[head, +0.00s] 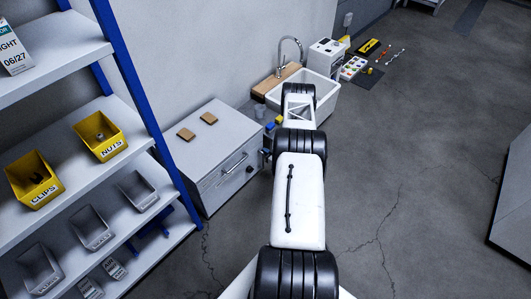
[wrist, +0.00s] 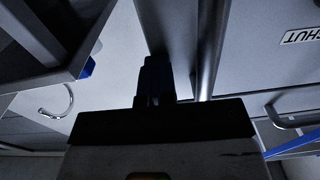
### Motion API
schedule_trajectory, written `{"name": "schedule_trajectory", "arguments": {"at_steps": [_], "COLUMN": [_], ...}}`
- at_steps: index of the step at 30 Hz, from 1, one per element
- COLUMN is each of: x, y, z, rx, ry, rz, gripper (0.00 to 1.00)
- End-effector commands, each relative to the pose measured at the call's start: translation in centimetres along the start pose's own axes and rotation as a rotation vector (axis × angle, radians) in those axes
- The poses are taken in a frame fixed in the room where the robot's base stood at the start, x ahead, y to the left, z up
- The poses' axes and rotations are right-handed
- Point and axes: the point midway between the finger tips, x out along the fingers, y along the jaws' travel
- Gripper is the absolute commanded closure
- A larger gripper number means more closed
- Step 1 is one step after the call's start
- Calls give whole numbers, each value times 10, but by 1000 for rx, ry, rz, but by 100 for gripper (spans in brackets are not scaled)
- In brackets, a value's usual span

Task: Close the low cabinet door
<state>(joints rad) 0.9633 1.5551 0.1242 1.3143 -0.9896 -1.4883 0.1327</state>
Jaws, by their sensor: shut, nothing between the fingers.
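The low cabinet (head: 222,133) is a grey box against the wall in the head view. Its front door (head: 222,183) has a bar handle (head: 235,163) and looks nearly flush with the box, but I cannot tell if a gap is left. My gripper (head: 266,154) is low by the cabinet's right front edge, partly hidden by my arm. In the wrist view my gripper (wrist: 155,72) is shut and empty beside a long grey edge. A pale panel (wrist: 260,65) with upside-down lettering ending in "HUT" lies right of it, with a bar handle (wrist: 290,112). I cannot tell whether the fingers touch anything.
Two brown blocks (head: 186,133) lie on the cabinet top. A blue-posted shelf (head: 120,140) with yellow and grey bins stands at left. A white sink (head: 318,88) is beyond my arm. Tools and boxes lie farther back.

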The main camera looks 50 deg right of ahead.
Motion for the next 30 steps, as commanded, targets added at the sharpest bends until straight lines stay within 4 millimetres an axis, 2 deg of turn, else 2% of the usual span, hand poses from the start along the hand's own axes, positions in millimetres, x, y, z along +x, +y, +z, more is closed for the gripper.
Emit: {"name": "schedule_trajectory", "arguments": {"at_steps": [1, 8, 14, 24, 30], "x": [17, 2, -29, -91, -120], "y": [1, 2, 2, 0, -1], "z": [-6, -6, -4, -2, -2], "rx": [-17, -16, -8, -1, -1], "ry": [1, 2, 2, 1, 2], "rz": [-12, -10, -2, 2, 2], "gripper": [100, 100, 100, 100, 100]}}
